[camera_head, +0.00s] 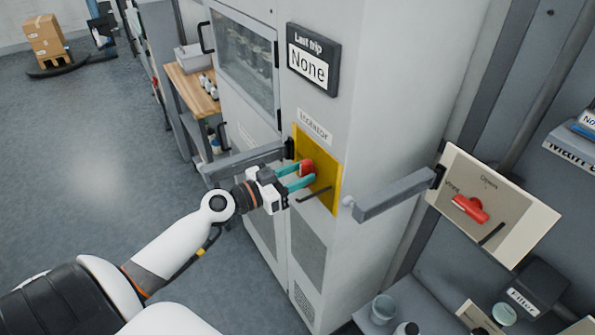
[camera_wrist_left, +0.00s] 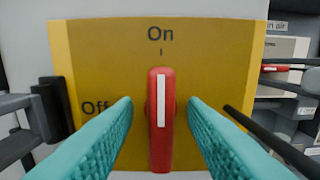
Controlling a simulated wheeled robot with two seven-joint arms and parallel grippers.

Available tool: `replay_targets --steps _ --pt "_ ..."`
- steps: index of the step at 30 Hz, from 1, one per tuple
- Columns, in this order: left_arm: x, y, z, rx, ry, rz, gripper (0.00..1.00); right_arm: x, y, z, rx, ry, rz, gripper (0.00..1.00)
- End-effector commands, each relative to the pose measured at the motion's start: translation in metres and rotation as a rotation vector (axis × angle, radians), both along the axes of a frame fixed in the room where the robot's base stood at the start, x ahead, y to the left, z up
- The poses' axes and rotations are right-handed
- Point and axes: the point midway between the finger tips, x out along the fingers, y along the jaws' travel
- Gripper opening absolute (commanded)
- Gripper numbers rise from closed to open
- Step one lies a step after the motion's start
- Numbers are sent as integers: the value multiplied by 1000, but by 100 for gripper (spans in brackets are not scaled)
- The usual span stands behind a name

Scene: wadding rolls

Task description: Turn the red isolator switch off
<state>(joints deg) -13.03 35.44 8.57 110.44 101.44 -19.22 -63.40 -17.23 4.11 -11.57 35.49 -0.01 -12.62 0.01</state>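The red isolator switch (camera_head: 307,168) sits on a yellow plate (camera_head: 328,195) on the front of the grey cabinet, under an "Isolator" label. In the left wrist view the red handle (camera_wrist_left: 161,120) stands upright with its white stripe toward "On"; "Off" is printed to the left. My left gripper (camera_head: 300,176) is at the switch. Its teal fingers (camera_wrist_left: 160,125) are open, one on each side of the handle, with a gap visible on both sides. My right gripper is not in view.
A grey bar (camera_head: 395,194) sticks out right of the yellow plate, and another grey bar (camera_head: 243,160) lies left of it. A cream panel (camera_head: 492,205) with a second red handle (camera_head: 470,208) stands at the right. Open floor lies at the left.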

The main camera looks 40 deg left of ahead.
Motion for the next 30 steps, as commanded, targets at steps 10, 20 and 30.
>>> replay_targets --steps 10,20,30 --pt "0 0 0 -1 0 0 2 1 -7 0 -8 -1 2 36" --pt "0 0 0 -27 10 -1 0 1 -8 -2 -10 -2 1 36" --pt "0 2 -2 -218 88 0 0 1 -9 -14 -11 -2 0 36"
